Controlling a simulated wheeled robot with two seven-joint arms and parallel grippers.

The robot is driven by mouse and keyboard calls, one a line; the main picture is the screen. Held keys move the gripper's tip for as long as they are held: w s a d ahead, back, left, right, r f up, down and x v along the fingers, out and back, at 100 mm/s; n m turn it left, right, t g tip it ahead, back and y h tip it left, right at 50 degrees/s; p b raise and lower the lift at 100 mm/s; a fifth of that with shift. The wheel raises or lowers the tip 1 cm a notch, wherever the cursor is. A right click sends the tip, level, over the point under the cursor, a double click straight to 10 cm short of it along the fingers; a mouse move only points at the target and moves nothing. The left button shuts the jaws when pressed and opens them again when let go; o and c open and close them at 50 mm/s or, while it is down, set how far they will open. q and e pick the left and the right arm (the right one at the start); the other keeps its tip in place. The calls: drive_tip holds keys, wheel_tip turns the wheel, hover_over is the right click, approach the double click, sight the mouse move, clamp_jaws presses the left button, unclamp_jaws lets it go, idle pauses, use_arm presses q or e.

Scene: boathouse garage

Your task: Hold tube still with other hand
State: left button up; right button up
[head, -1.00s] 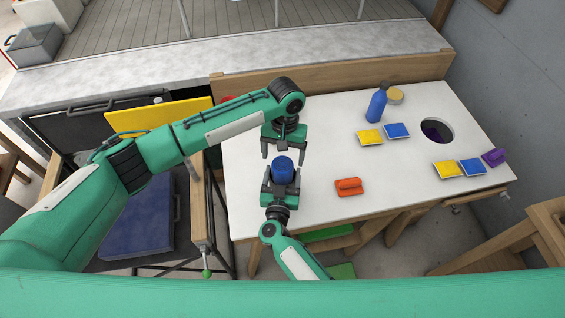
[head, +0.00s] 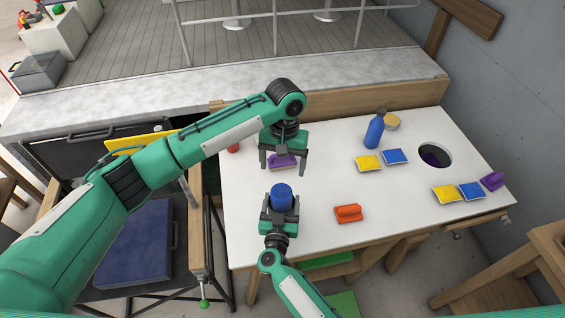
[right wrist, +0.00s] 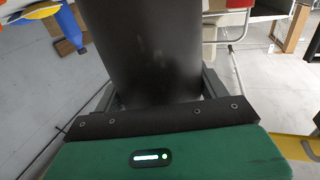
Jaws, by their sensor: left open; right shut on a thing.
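The tube (head: 281,197) shows a blue top in the head view, upright between the fingers of my right gripper (head: 280,212) at the table's front left. In the right wrist view the tube (right wrist: 152,50) is a dark, wide cylinder between the fingers, its ends out of frame. My right gripper is shut on it. My left gripper (head: 283,170) is open and empty, fingers pointing down, beyond the tube and apart from it. A purple block (head: 283,162) lies on the table behind the left fingers, partly hidden.
The white table (head: 320,180) has free room right of the tube. An orange block (head: 348,213) lies there. A blue bottle (head: 375,130), yellow and blue packets, another purple block (head: 492,180) and a round hole (head: 434,156) are on the right. A wooden board (head: 350,105) edges the back.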

drive_tip(key=o, duration=1.1)
drive_tip(key=shift+s, duration=0.1)
